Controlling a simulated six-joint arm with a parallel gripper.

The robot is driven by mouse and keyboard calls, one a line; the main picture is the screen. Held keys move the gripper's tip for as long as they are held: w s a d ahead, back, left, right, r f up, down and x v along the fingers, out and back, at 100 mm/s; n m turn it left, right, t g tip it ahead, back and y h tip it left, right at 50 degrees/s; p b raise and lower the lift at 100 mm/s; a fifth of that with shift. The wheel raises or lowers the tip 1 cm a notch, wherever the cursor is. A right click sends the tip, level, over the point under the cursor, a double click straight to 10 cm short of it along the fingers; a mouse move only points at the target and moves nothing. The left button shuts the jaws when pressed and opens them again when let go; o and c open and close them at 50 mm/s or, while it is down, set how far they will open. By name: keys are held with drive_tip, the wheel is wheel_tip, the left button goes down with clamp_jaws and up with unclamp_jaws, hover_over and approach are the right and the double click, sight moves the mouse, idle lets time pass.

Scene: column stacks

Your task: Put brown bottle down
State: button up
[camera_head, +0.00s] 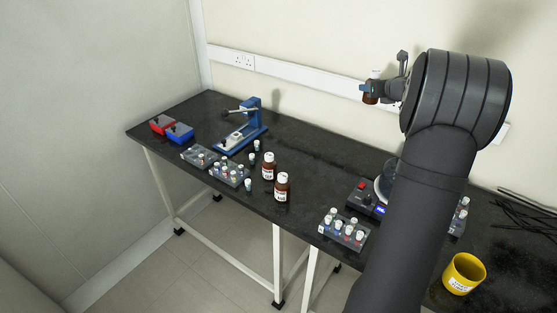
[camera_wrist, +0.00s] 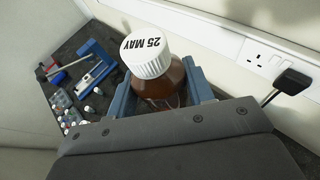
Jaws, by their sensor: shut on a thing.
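A brown bottle (camera_wrist: 166,90) with a white cap marked "25 MAY" is held in my gripper (camera_wrist: 165,95), seen from above in the wrist view. The blue-grey fingers lie on either side of it. In the head view the held bottle (camera_head: 370,94) is high above the bench, at the upper right near the wall, with my gripper (camera_head: 376,88) around it. Two more brown bottles stand upright on the black bench (camera_head: 215,115): one (camera_head: 268,167) and, slightly nearer, another (camera_head: 282,188).
Vial racks (camera_head: 230,172) and small loose vials stand left of the standing bottles. A blue press (camera_head: 242,126) and red and blue boxes (camera_head: 180,133) are farther left. Another rack (camera_head: 343,230) and a yellow mug (camera_head: 463,273) are to the right. The back-centre bench is clear.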

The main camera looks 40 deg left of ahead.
drive_tip(key=s+a+n+g+y, duration=0.25)
drive_tip(key=s+a, duration=0.25)
drive_tip(key=a, duration=0.4)
drive_tip(key=s+a+n+g+y, duration=0.1)
drive_tip(key=s+a+n+g, duration=0.3)
drive_tip(key=a, duration=0.5)
wheel_tip(320, 180, down, 18)
drive_tip(key=f, duration=0.1)
drive_tip(key=shift+h, duration=0.25)
drive_tip(key=a+f, duration=0.2)
drive_tip(key=a, duration=0.1)
drive_tip(key=s+a+f, duration=0.1)
drive_tip(key=a+f, duration=0.1)
drive_tip(key=a, duration=0.2)
drive_tip(key=s+a+f, duration=0.1)
drive_tip(key=a+f, duration=0.1)
drive_tip(key=a, duration=0.2)
drive_tip(key=shift+s+f, duration=0.25)
drive_tip(key=shift+f, duration=0.05)
drive_tip(key=shift+a+f, duration=0.1)
drive_tip(key=shift+f, duration=2)
drive_tip(key=shift+f, duration=0.15)
drive_tip(key=o, duration=1.2)
drive_tip(key=shift+c, duration=0.2)
